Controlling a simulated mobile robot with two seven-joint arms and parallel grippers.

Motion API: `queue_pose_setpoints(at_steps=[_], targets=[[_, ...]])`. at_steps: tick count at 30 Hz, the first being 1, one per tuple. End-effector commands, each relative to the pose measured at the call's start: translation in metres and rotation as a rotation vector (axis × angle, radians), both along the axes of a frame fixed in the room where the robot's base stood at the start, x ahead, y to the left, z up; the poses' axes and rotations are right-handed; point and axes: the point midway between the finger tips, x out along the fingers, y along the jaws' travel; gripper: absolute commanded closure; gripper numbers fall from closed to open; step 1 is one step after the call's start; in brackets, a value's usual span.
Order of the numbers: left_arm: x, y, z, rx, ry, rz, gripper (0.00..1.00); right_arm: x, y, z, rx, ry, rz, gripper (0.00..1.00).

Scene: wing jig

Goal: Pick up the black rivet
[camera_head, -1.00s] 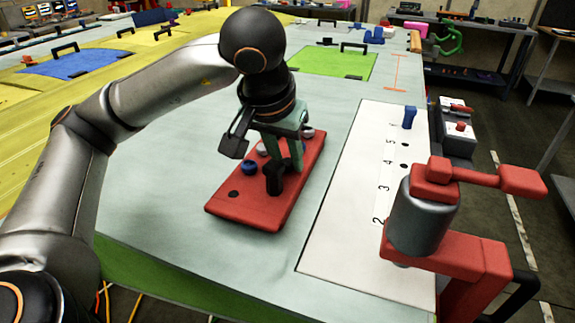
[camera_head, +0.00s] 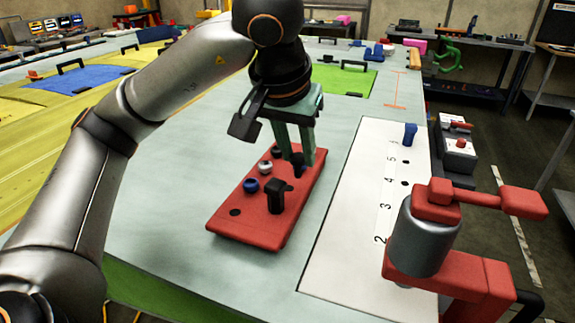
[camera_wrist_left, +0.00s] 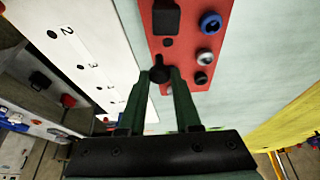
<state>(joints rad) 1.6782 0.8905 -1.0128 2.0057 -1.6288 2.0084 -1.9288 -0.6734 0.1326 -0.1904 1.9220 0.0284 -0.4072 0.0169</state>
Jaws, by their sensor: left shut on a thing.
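The black rivet (camera_head: 298,160) is between the fingertips of my left gripper (camera_head: 300,156), which is shut on it. It also shows at the fingertips in the left wrist view (camera_wrist_left: 159,72). The fingers hide part of it. The gripper is over the far right part of the red tray (camera_head: 237,226); I cannot tell how far the rivet is above the tray. My right gripper is not in view.
The tray holds a blue rivet (camera_head: 250,186), a pale rivet (camera_head: 265,167), another dark rivet (camera_head: 277,152) and a tall black piece (camera_head: 275,196). A white numbered plate (camera_head: 345,250) lies right of it, with a blue pin (camera_head: 410,133). A red clamp (camera_head: 450,265) stands front right.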

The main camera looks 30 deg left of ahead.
Motion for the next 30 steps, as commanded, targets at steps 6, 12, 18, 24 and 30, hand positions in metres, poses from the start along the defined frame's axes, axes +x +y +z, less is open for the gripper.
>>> queue_pose_setpoints(at_steps=[6, 12, 18, 24, 30], targets=[[0.016, -0.048, 0.051, 0.001, -0.001, -0.005, 1.0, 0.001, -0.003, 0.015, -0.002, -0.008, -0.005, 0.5], [0.03, -0.087, 0.068, 0.001, 0.0, -0.002, 1.0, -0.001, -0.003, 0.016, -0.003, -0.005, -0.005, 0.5], [0.038, -0.109, 0.078, 0.0, 0.0, 0.0, 1.0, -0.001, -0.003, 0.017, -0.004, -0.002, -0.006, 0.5], [0.041, -0.117, 0.082, 0.001, -0.001, 0.001, 1.0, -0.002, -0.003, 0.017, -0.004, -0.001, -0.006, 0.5], [0.042, -0.117, 0.082, 0.0, -0.001, 0.001, 1.0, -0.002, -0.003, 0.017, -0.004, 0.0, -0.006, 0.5]])
